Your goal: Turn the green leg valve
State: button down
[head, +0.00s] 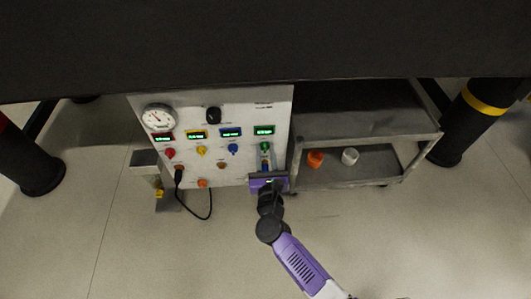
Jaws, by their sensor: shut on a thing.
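A white panel (230,105) stands under the dark bench. The green leg valve (265,147) is at its right side, below a green-framed display (264,130). My gripper (266,167) reaches up to the panel from below, directly in front of the green valve's lower part. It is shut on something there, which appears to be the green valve. The fingers and the exact grip are small and partly hidden by the purple gripper body.
Red (170,153), yellow (202,150) and blue (233,148) valves sit to the left. A black cable (186,208) hangs at the panel's lower left. A grey cart (350,127) with orange (315,158) and white (349,156) cups stands close on the right.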

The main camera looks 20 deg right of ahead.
jog(key=shift+n, duration=0.4)
jog(key=n+p, duration=0.1)
jog(key=n, duration=0.2)
jog(key=shift+a+n, duration=0.1)
jog(key=shift+n, duration=0.2)
jog(key=n+p, duration=0.1)
jog(key=n, duration=0.3)
jog(key=shift+n, duration=0.3)
jog(key=n+p, duration=0.1)
jog(key=n, duration=0.3)
jog(key=shift+n+p, duration=0.3)
jog(key=shift+f+n+p, duration=0.15)
jog(key=shift+n+p, duration=0.4)
jog(key=shift+n, duration=1.35)
jog(key=c, duration=1.1)
grip_release()
